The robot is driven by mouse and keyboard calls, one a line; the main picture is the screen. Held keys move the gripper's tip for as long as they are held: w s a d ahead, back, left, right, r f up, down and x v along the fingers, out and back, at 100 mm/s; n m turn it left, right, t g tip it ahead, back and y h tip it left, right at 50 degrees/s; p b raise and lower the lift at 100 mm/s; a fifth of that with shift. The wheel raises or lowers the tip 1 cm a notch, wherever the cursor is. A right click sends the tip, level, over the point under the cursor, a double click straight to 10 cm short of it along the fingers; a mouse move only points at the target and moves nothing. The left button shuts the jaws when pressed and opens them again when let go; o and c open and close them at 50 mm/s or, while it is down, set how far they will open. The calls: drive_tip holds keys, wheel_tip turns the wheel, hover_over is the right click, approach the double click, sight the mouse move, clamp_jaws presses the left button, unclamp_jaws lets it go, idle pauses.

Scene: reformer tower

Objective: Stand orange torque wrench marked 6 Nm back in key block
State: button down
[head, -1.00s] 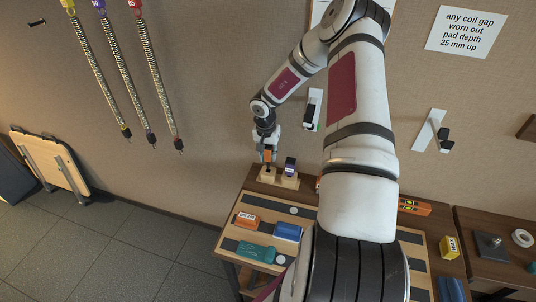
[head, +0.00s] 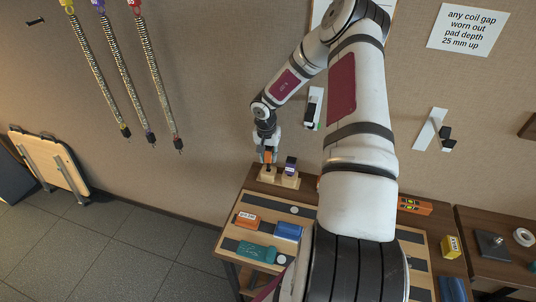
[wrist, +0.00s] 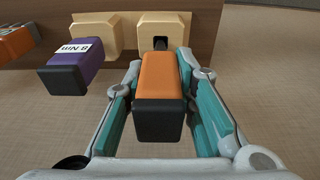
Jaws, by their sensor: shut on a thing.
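The orange torque wrench (wrist: 158,78) points its dark butt end at the wrist camera; no marking shows on the faces in view. My gripper (wrist: 160,66) is shut on it, with a teal-lined finger on each side. Its dark shaft meets the hole of a pale wooden key block (wrist: 190,35); how deep it sits is hidden. In the head view, my gripper (head: 268,146) is over the left block (head: 267,174), with the orange handle (head: 267,157) upright just above it. A purple wrench marked 8 Nm (wrist: 75,65) stands in the neighbouring block (wrist: 103,30).
The purple wrench (head: 291,164) is close on the right of my gripper. Another orange piece (wrist: 15,42) shows at the wrist view's left edge. An orange box (head: 246,220), a blue box (head: 288,231) and a teal item (head: 257,251) lie on the bench in front.

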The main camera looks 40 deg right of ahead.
sight(267, 148)
drive_tip(key=shift+f+b, duration=0.7)
drive_tip(key=shift+f, duration=1.4)
drive_tip(key=c, duration=1.2)
unclamp_jaws()
drive_tip(key=shift+r, duration=0.1)
drive_tip(key=shift+c, duration=0.2)
drive_tip(key=r, duration=0.4)
drive_tip(key=a+r, duration=0.1)
drive_tip(key=r, duration=0.6)
drive_tip(key=shift+s+a+r, duration=0.2)
drive_tip(key=shift+s+r, duration=0.15)
drive_tip(key=shift+r, duration=0.05)
